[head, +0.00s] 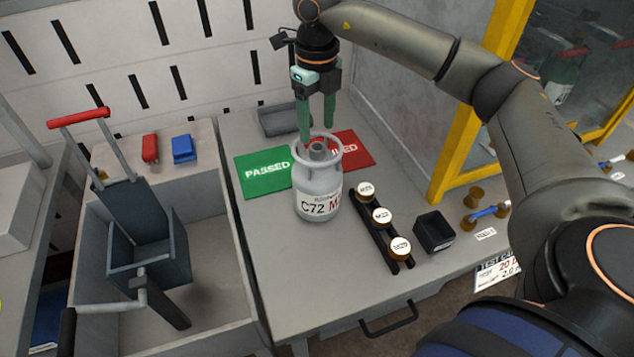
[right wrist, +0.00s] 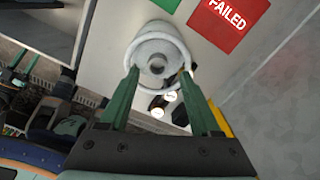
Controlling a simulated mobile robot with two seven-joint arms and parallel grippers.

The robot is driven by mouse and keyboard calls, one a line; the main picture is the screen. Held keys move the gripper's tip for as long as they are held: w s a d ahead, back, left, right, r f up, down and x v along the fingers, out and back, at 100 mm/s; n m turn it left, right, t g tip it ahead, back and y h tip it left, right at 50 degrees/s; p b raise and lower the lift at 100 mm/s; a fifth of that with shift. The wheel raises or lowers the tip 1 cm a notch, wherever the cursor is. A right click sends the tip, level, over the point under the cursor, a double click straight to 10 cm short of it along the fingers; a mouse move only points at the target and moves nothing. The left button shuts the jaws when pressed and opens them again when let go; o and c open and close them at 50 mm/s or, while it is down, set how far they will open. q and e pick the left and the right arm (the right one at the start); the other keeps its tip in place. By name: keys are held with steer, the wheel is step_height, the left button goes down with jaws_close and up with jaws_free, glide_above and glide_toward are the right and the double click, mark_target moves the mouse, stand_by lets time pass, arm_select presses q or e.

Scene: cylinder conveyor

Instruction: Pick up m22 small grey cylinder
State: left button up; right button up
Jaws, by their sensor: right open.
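The small grey cylinder (head: 316,190) stands upright on the grey workbench (head: 270,275), with a ring collar on top and a label reading "C72 M2…", the rest cut off by its curve. My right gripper (head: 317,132) is open above it, green fingers pointing down at the collar. In the right wrist view the cylinder's collar and valve (right wrist: 157,62) show between the tips of the open right gripper (right wrist: 159,72). I cannot tell whether a fingertip touches the collar.
A green PASSED mat (head: 265,172) and a red FAILED mat (head: 352,150) lie behind the cylinder. A black rack with round labelled caps (head: 382,216) and a small black box (head: 434,232) stand right. A trolley (head: 140,240) is left. A yellow-framed screen (head: 480,100) bounds the right.

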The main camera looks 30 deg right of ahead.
mark_target(317, 146)
steer(key=f, duration=0.5)
steer(key=shift+s+a+f, duration=0.1)
steer(key=shift+s, duration=0.15)
jaws_close()
steer(key=shift+s+f, duration=0.1)
steer(key=shift+f, duration=0.05)
stand_by(0.9)
